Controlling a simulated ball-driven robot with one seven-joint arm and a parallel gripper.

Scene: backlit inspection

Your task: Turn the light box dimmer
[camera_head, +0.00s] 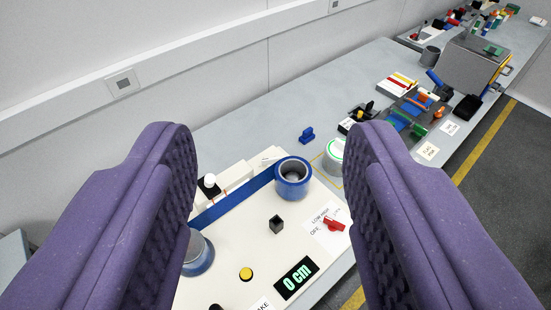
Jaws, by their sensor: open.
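My gripper (268,135) is open, with its two purple padded fingers wide apart at the left and right. Nothing is held between them. A red knob (334,223) sits on a white label reading OFF, LOW and HIGH, at the right end of a white panel (235,245). It lies just left of my right finger's inner face in the picture, which covers part of the area beside it. I cannot tell whether this knob is the light box dimmer; no lit box shows clearly.
The grey bench (270,122) has clear room at the back.

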